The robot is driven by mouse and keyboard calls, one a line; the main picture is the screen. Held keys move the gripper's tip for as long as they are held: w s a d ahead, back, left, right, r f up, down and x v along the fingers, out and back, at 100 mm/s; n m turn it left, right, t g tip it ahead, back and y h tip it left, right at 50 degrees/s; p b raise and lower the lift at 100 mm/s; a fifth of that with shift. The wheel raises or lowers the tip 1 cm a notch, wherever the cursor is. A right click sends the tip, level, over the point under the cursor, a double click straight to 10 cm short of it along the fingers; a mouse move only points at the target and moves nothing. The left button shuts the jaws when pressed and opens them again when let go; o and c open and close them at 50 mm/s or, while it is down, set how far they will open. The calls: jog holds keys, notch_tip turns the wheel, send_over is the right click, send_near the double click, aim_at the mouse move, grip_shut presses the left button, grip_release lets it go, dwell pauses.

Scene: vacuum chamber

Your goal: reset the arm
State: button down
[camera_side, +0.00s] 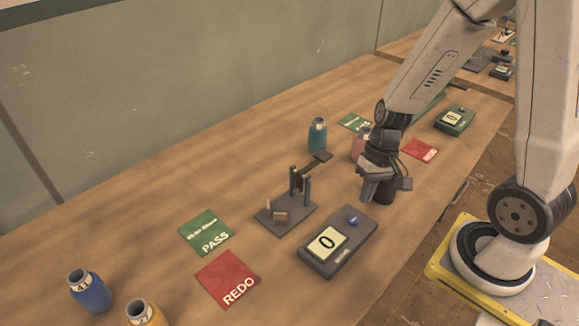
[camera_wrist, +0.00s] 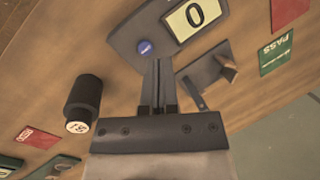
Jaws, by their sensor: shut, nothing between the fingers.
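My gripper (camera_side: 368,190) hangs over the right part of the wooden table, with its fingers together and empty. In the wrist view my gripper (camera_wrist: 158,62) shows two dark fingers side by side, their tips in front of the grey device (camera_wrist: 168,30) near its blue button (camera_wrist: 146,47). The device (camera_side: 338,243) lies flat in the side view, its display reading 0. I cannot tell the exact height of the fingers above the table.
A small lever stand (camera_side: 287,214) is left of the device. PASS (camera_side: 206,233) and REDO (camera_side: 228,280) cards lie further left, near a blue bottle (camera_side: 90,290) and a yellow bottle (camera_side: 146,313). A teal bottle (camera_side: 318,135) stands behind.

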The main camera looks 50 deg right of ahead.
jog(key=shift+w+a+r+n+t+h, duration=0.35)
jog(key=shift+w+r+n+t+h, duration=0.15)
jog(key=shift+r+n, duration=0.35)
jog(key=shift+w+a+r+n+t+h, duration=0.4)
jog(key=shift+r+n+t+h, duration=0.15)
jog(key=shift+r+n, duration=0.3)
jog(key=shift+w+a+r+n+t+h, duration=0.3)
jog(key=shift+w+r+n+t+h, duration=0.2)
jog(key=shift+r+n, duration=0.35)
